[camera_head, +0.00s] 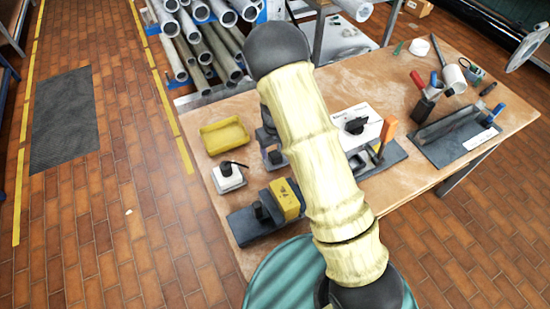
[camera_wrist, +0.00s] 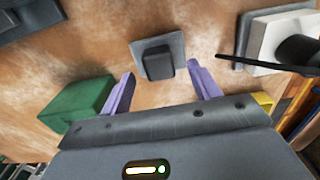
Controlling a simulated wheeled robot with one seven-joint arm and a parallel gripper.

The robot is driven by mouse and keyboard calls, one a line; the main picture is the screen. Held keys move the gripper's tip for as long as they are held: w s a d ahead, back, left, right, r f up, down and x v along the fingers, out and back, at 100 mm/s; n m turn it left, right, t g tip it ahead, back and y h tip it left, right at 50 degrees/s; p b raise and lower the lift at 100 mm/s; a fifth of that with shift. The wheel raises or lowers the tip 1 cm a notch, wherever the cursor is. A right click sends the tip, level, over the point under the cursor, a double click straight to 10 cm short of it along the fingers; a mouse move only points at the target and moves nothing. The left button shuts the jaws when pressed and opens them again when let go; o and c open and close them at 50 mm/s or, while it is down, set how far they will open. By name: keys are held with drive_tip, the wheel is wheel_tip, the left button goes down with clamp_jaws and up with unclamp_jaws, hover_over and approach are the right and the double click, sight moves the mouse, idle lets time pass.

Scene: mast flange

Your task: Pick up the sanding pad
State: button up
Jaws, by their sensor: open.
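I take the sanding pad to be the flat grey square with a darker grey block on top (camera_wrist: 151,60). It lies on the workbench in the wrist view, ahead of my gripper (camera_wrist: 161,70). My gripper's two purple fingers are apart, one toward each side of the pad, with nothing held between them. I cannot tell the height of the fingertips above the pad.
A green block (camera_wrist: 78,105) stands left of the fingers in the wrist view. A white block with a black handle (camera_wrist: 270,38) stands at right. In the head view the workbench (camera_head: 428,172) also bears a yellow tray (camera_head: 224,135) and a yellow block (camera_head: 285,200) on a dark fixture.

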sight(275, 154)
drive_tip(key=shift+f+p, duration=0.45)
drive_tip(key=shift+f, duration=1.3)
drive_tip(key=c, duration=1.1)
drive_tip(key=shift+c, duration=0.2)
drive_tip(key=shift+r, duration=0.1)
wheel_tip(275, 154, up, 10)
drive_tip(key=shift+f+b, duration=0.1)
drive_tip(key=shift+b, duration=1)
